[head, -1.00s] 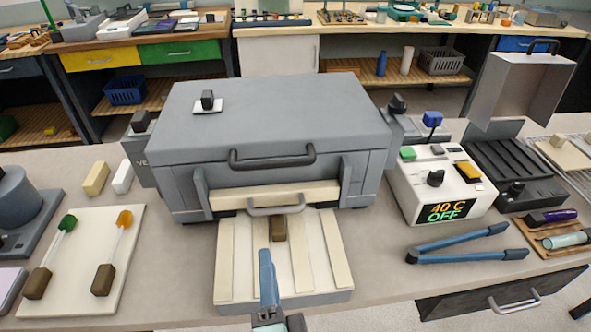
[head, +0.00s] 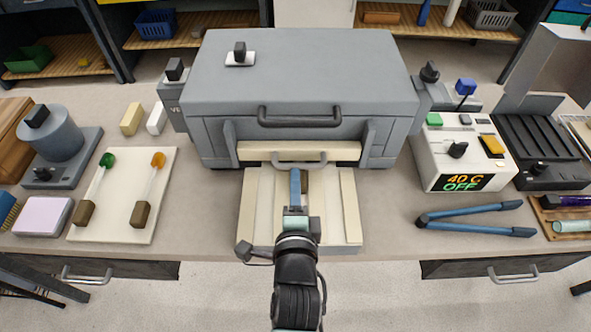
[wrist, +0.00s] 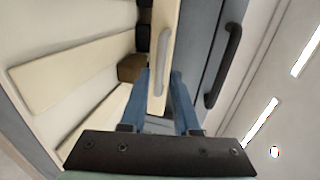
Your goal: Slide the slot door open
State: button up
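The slot door (head: 335,151) is a cream panel low on the front of the grey box (head: 300,75). Its grey bar handle (head: 299,164) also shows in the wrist view (wrist: 161,62). My gripper (head: 295,174) is over the cream-slatted tray, close to the handle. In the wrist view its two blue fingers (wrist: 161,72) are apart, with part of the handle in the space between them. I cannot tell whether they touch it.
The box's black upper handle (head: 299,121) is above the door. The slatted tray (head: 350,205) juts out below. A white control unit (head: 465,150) and blue tongs (head: 475,218) are on the right. A board with two rods (head: 128,205) is on the left.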

aim_at(315, 155)
jog(key=shift+x, duration=1.85)
jog(key=shift+c, duration=0.3)
grip_shut()
